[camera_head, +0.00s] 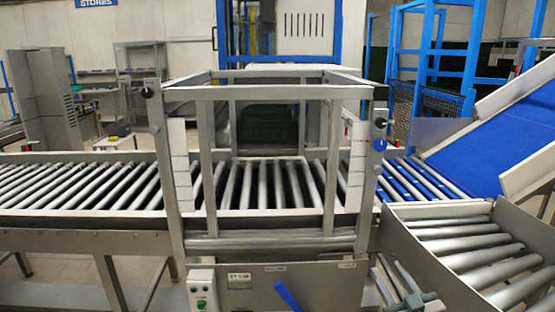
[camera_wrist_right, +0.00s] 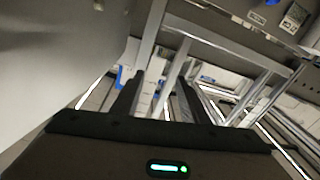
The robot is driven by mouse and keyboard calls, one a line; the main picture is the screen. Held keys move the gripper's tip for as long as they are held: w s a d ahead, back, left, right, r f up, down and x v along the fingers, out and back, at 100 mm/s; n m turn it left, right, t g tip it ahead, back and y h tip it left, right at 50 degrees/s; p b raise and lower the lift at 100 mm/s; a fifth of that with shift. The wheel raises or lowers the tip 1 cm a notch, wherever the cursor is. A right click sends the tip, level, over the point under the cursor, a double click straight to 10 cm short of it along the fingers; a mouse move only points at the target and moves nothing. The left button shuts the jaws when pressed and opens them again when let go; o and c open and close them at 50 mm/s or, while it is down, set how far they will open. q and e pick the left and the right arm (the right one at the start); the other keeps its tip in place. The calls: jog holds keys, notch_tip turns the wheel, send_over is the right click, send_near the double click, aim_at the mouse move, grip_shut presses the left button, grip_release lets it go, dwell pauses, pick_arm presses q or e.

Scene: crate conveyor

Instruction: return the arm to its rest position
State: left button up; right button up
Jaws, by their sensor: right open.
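My right gripper (camera_head: 388,268) shows at the bottom edge of the head view, right of centre, in front of the conveyor's metal frame. Its two grey fingers point up and are apart, with nothing between them. In the right wrist view its dark fingers (camera_wrist_right: 158,92) also stand apart and empty, with metal frame bars beyond them. My left gripper is not in the head view. No crate shows in either view.
A roller conveyor (camera_head: 75,187) runs across the view through a metal frame (camera_head: 265,93). An angled roller section (camera_head: 465,243) lies at the right, close to my right gripper. A blue belt ramp (camera_head: 500,150) rises behind it. A blue lever (camera_head: 287,296) sticks out below the frame.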

jog(key=s+a+f+g+h, duration=0.1)
jog(key=s+a+f+g, duration=0.25)
jog(key=s+f, duration=0.6)
jog(key=s+a+f+g, duration=0.2)
jog(key=s+f+g, duration=0.2)
jog(key=s+f, duration=0.55)
jog(key=s+a+f+m+g+h, duration=0.1)
jog(key=s+f+g, duration=0.25)
jog(key=s, duration=0.85)
jog(key=s+f+m+g, duration=0.1)
jog(key=s+f+g, duration=0.25)
jog(key=s, duration=0.85)
jog(key=w+a+f+t, duration=0.1)
jog(key=w+a+f, duration=0.15)
jog(key=f, duration=0.65)
jog(key=w+a+f+t, duration=0.1)
jog(key=w+f, duration=0.3)
jog(key=f, duration=0.5)
jog(key=s+a+f+y, duration=0.1)
jog(key=s+f, duration=0.1)
jog(key=f, duration=0.6)
jog(key=s+a+f+n+t, duration=0.1)
jog(key=s+f, duration=0.1)
jog(key=f, duration=0.6)
jog(key=shift+f+y, duration=0.4)
jog(key=shift+t, duration=0.25)
